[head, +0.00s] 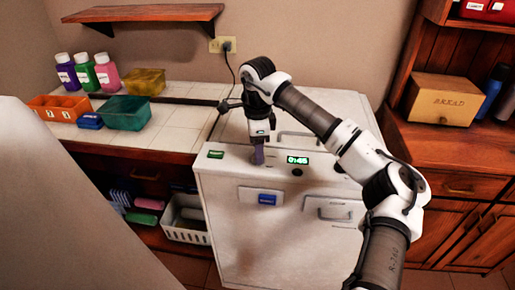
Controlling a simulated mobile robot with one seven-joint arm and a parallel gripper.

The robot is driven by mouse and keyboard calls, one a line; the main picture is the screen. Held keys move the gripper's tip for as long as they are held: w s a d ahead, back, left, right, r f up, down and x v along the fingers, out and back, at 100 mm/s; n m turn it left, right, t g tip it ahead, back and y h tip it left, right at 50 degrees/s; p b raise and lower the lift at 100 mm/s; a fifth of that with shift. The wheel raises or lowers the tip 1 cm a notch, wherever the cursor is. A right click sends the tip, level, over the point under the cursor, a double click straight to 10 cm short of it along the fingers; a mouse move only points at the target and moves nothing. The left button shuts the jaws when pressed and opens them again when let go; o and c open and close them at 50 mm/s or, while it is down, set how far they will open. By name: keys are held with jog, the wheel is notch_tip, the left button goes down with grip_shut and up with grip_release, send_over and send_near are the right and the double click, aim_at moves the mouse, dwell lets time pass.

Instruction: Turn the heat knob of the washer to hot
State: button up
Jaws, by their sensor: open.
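The white washer (250,225) stands in the middle of the head view. Its sloped front panel has a green lit display (297,160) reading about 0:45 and a small dark round knob (297,172) just below it. Another dark round part (340,168) shows at the right, partly behind my arm; I cannot tell which is the heat knob, and the labels are too small to read. My gripper (258,156) points down at the panel, left of the display. It is open, and its fingers are at or very near the panel; contact cannot be told.
A small green label or display (216,154) is at the panel's left end. A tiled counter (178,122) with bottles and bins adjoins on the left. A wooden cabinet with a bread box (443,99) stands on the right. A white basket (186,220) sits below the counter.

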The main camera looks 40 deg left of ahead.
jog(key=shift+f, duration=0.95)
jog(key=shift+c, duration=0.2)
jog(key=c, duration=1)
jog(key=shift+o, duration=0.2)
